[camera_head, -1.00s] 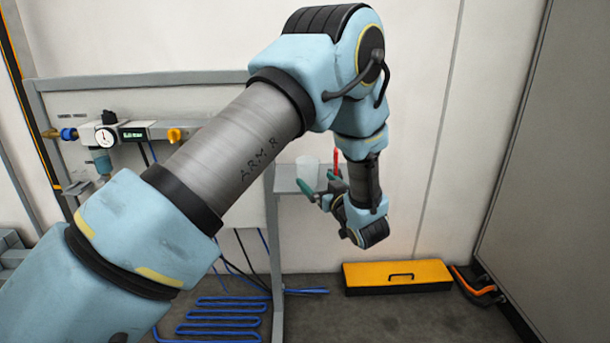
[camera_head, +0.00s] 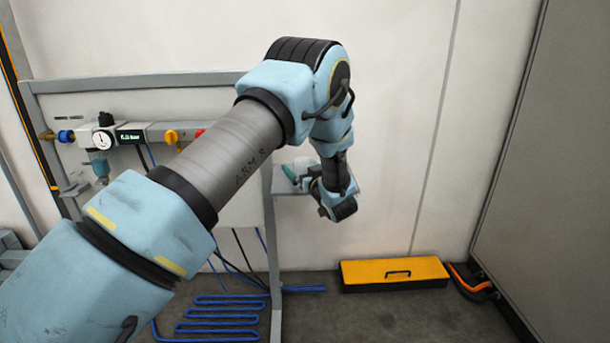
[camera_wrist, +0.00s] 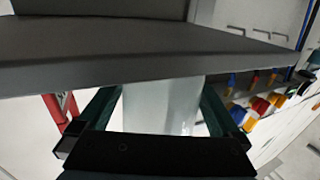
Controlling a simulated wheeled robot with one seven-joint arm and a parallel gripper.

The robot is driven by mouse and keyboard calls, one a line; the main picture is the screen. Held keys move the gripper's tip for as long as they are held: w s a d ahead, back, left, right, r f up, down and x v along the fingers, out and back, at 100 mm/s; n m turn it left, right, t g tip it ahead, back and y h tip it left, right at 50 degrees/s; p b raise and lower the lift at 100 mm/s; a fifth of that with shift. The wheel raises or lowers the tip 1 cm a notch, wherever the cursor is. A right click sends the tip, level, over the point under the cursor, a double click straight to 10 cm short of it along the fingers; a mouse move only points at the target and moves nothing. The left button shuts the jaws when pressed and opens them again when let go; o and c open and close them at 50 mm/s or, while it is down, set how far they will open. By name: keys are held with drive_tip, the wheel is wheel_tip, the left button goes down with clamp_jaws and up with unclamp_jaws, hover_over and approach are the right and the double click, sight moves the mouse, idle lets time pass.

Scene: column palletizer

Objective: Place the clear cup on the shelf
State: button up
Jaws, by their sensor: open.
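The clear cup (camera_wrist: 163,112) stands on the grey shelf (camera_wrist: 150,50), which crosses the upper part of the wrist view. That view appears upside down. My gripper (camera_wrist: 160,98) is open, with one dark green finger on each side of the cup; I cannot tell whether either finger touches it. In the head view, the cup (camera_head: 303,163) shows only partly behind my gripper (camera_head: 298,177) and wrist. The small shelf (camera_head: 285,187) is also partly covered by my arm there.
A red object (camera_wrist: 58,110) shows beside one finger in the wrist view. A panel with a gauge and valves (camera_head: 125,135) is left of the shelf. A yellow case (camera_head: 395,273) lies on the floor at right, and blue hose (camera_head: 225,318) lies below.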

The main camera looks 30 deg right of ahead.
drive_tip(key=c, duration=1.3)
